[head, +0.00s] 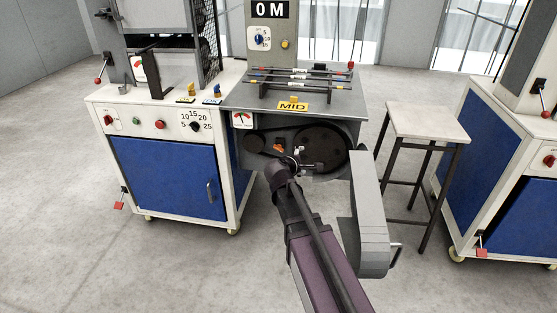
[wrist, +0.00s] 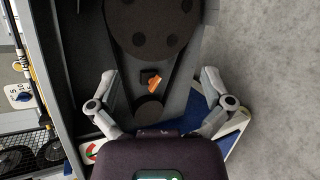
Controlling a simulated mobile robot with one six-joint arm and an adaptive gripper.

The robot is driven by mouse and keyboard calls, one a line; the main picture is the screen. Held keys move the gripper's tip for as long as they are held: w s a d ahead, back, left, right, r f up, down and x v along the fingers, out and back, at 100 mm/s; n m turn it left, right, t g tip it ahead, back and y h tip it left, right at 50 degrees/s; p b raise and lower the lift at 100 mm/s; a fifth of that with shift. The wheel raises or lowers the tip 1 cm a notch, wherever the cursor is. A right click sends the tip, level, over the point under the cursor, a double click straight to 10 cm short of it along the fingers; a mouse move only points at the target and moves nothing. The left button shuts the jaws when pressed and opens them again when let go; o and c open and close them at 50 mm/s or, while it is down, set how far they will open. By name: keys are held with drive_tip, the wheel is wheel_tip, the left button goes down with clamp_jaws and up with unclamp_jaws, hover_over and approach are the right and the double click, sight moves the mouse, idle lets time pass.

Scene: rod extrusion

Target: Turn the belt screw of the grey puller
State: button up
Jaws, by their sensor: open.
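The grey puller (head: 330,103) stands in the middle of the head view, its front belt compartment uncovered. A large dark pulley (head: 321,148) and a smaller one (head: 256,143) show inside. The belt screw, with an orange handle (head: 278,149), sits between the pulleys; its orange handle also shows in the wrist view (wrist: 155,85), beside a small black block. My gripper (head: 294,157) is in front of the compartment, partly hidden by my arm. In the wrist view my gripper (wrist: 158,74) is open, its fingers spread on either side of the screw, apart from it.
A grey cover (head: 369,215) hangs open at the puller's right, close to my arm. A white and blue machine (head: 168,175) adjoins on the left. A stool (head: 426,122) and another blue machine (head: 487,158) stand at the right. The floor in front is clear.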

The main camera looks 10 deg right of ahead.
sight(278, 150)
drive_tip(key=w+a+f+n+t+y+b, duration=0.2)
drive_tip(key=w+a+f+n+t+b, duration=0.4)
drive_tip(key=b, duration=1)
drive_tip(key=shift+w+a+f+n+t+y, duration=0.3)
drive_tip(key=shift+w+a+f+n, duration=1.5)
drive_tip(key=shift+n, duration=1.5)
drive_tip(key=shift+s+d+f, duration=0.15)
drive_tip(key=shift+d, duration=0.1)
drive_tip(key=x, duration=1.3)
drive_tip(key=shift+w+d, duration=0.1)
drive_tip(key=shift+w, duration=0.25)
drive_tip(key=c, duration=1.1)
